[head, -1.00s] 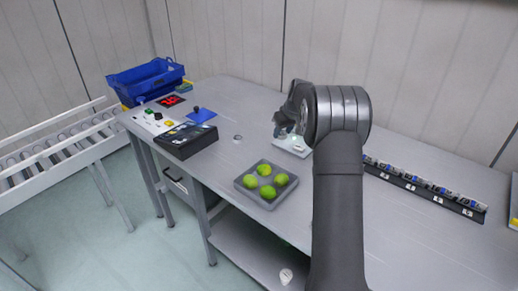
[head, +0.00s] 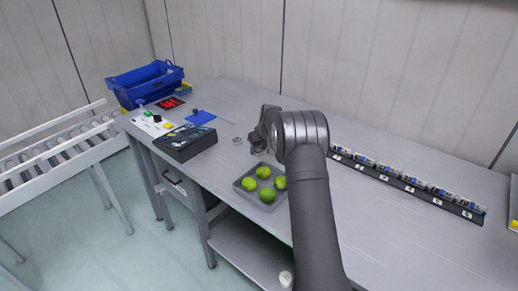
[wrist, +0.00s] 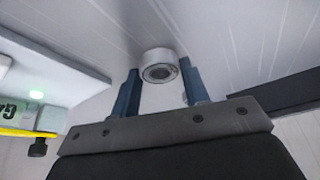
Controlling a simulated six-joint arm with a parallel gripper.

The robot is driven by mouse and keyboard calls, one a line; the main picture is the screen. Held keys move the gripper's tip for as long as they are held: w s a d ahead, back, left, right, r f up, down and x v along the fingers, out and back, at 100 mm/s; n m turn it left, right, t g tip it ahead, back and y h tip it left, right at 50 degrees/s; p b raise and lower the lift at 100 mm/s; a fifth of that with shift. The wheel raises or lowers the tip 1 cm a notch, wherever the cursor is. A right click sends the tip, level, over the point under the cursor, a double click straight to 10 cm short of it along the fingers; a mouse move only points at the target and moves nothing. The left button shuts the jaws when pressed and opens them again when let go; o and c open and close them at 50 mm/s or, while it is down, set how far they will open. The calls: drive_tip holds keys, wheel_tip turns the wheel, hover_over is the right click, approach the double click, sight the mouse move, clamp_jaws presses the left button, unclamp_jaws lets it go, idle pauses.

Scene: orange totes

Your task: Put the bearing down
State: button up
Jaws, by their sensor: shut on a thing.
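My gripper (head: 257,146) is over the table, just behind the tray of green fruit in the head view. In the wrist view its two blue fingers (wrist: 159,80) are shut on the bearing (wrist: 160,66), a short pale metal ring with a dark centre. The bearing sits between the fingertips. In the head view the held bearing is too small and too covered by the gripper to make out. I cannot tell its exact height above the table.
A grey tray (head: 244,193) of green fruit is close in front of my gripper. A small grey ring (head: 237,140) lies on the table (head: 400,230) to its left. Further left are a black box (head: 185,142) and blue crate (head: 147,83). A black rack (head: 400,182) runs along the right.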

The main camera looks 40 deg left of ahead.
drive_tip(key=shift+f, duration=0.1)
drive_tip(key=o, duration=1)
drive_tip(key=v, duration=1.2)
drive_tip(key=shift+a, duration=0.1)
